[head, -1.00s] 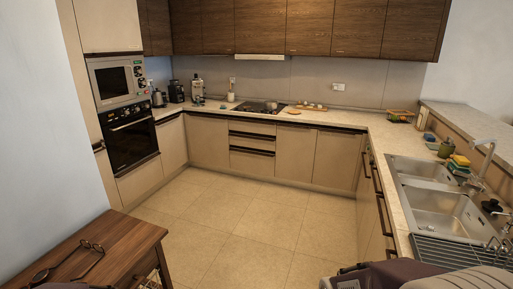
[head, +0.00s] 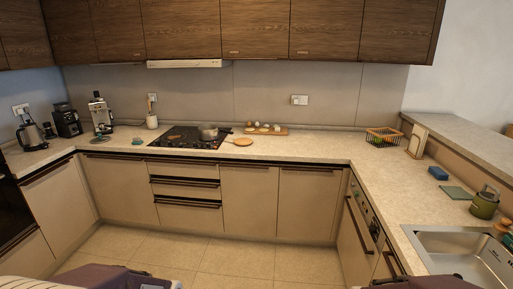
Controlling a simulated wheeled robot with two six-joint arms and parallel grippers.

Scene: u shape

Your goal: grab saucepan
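A small grey saucepan (head: 208,132) sits on the right part of the black cooktop (head: 180,138) along the back counter. Its handle seems to point right, but it is too small to be sure. Parts of my two arms show at the bottom edge, at left and right. Neither gripper is in view, and both arms are well short of the back counter.
A round wooden board (head: 238,142) and a tray with eggs (head: 266,130) lie right of the cooktop. A utensil pot (head: 152,121) and coffee machine (head: 100,114) stand left. The sink (head: 462,258) is at right. The floor (head: 190,252) between the counters is clear.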

